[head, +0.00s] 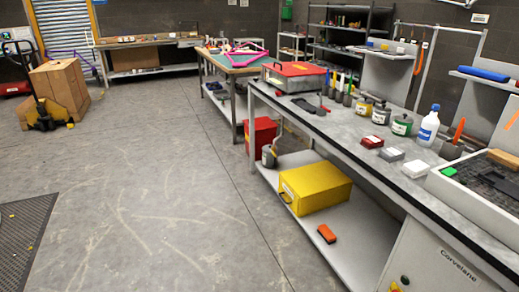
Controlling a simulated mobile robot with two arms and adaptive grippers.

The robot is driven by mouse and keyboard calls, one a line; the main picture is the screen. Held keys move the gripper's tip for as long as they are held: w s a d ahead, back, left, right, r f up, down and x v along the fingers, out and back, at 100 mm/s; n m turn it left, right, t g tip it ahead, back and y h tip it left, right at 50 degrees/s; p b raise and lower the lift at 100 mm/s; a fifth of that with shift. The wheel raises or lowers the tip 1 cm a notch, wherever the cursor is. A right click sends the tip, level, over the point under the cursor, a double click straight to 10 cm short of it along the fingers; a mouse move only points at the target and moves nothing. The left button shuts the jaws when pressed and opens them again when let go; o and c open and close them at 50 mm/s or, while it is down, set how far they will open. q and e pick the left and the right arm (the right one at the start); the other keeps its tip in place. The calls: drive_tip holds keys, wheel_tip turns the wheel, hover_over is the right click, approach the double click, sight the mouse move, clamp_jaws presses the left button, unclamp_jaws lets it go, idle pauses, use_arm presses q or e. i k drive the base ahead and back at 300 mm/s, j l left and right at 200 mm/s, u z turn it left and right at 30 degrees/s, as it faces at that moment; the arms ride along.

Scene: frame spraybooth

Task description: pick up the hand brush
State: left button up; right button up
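No thing in the head view is clearly a hand brush at this size. A tan, wood-coloured block (503,159) lies at the rim of the grey tray on the right end of the bench; its underside is hidden. A small orange block with a dark side (326,233) lies on the lower shelf, in front of the yellow box. I cannot tell whether either one is the brush. Neither of my grippers is in view.
The long grey bench (345,130) runs along the right, with tins, a white bottle (428,126) and a red-lidded case (294,75) on it. A yellow box (314,187) stands on its lower shelf. The floor (150,190) at left and centre is open.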

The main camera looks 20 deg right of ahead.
sight(326, 232)
drive_tip(key=i+z, duration=0.8)
drive_tip(key=i, duration=0.15)
drive_tip(key=i+j+z, duration=0.25)
drive_tip(key=i+z, duration=0.15)
drive_tip(key=i+j+z, duration=0.4)
drive_tip(key=i+l, duration=0.05)
